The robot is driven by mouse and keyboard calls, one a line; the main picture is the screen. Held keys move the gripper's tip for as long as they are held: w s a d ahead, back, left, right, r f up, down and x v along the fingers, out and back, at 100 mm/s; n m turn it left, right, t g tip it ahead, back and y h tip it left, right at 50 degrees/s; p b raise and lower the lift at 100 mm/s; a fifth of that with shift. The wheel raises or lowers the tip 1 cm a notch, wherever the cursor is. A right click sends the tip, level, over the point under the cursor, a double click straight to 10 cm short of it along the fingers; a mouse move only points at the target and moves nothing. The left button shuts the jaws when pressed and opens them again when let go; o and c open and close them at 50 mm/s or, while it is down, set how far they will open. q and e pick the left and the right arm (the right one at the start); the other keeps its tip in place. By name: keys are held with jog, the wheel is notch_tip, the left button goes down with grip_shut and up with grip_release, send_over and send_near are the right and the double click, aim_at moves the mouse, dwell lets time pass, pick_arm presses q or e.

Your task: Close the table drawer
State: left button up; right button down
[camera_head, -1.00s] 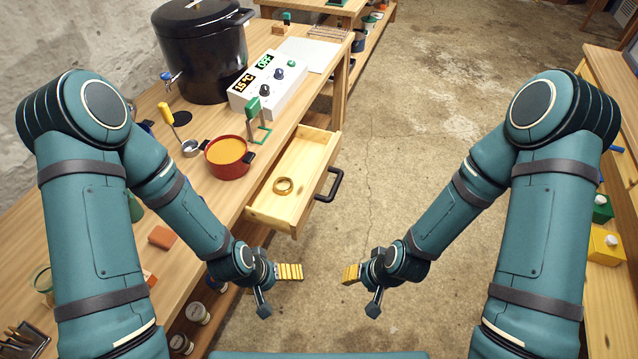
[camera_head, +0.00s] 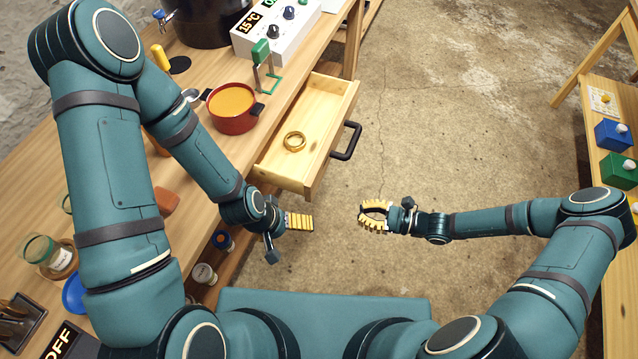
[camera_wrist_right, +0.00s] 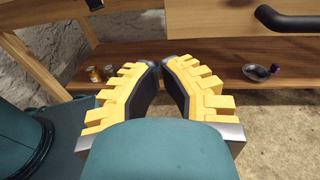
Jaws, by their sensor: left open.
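The table drawer (camera_head: 325,103) is pulled out from the wooden table's right side, with a gold ring-shaped band (camera_head: 294,141) lying inside. Its black handle (camera_head: 347,142) is on the outer front; the handle also shows at the upper right of the right wrist view (camera_wrist_right: 290,22). My right gripper (camera_head: 361,214) points left, below and slightly right of the handle in the head view, apart from it. My left gripper (camera_head: 308,221) is open, seen side-on, just below the drawer's near corner.
On the tabletop stand a red pot (camera_head: 232,122) with orange contents, a green-handled tool (camera_head: 262,65) and a white control box (camera_head: 283,28). A shelf with jars (camera_head: 204,274) is under the table. Bare floor (camera_head: 440,120) lies right of the drawer; a bench with coloured boxes (camera_head: 613,136) stands far right.

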aim_at(315, 188)
pick_arm(q)
jog(key=shift+w+f+b, duration=0.25)
jog(key=shift+f+b, duration=0.55)
jog(key=shift+f, duration=0.05)
pick_arm(e)
jog(key=w+a, duration=0.2)
jog(key=a, duration=0.2)
jog(key=w+a+m+t, duration=0.1)
jog(key=w+a, duration=0.1)
jog(key=a, duration=0.2)
jog(key=w+a+t, duration=0.1)
jog(key=w+a, duration=0.1)
jog(key=a, duration=0.2)
jog(key=shift+w+r+m+y, duration=0.15)
jog(key=shift+m+y, duration=0.15)
pick_arm(q)
jog(key=shift+a, duration=0.1)
